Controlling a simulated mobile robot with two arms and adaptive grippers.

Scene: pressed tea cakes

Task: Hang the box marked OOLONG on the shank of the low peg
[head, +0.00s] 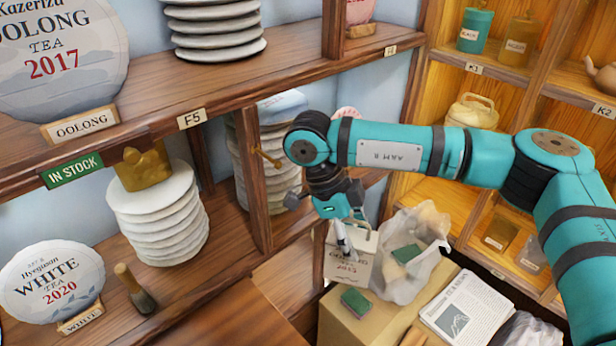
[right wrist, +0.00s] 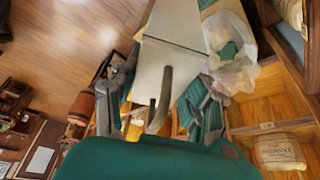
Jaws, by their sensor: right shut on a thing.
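My right gripper (head: 345,238) hangs down from the teal arm and is shut on the top of a pale box marked OOLONG (head: 345,268). The box hangs below the fingers, by the cardboard carton. In the right wrist view the pale box (right wrist: 165,70) and a grey curved strap (right wrist: 160,105) show between the fingers (right wrist: 160,110). Exactly where the fingers grip is hard to tell. A brass peg (head: 266,158) sticks out from the wooden shelf post, up and left of the gripper and apart from the box. No second peg shows clearly. My left gripper is out of view.
The shelf post (head: 252,190) stands beside the gripper.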

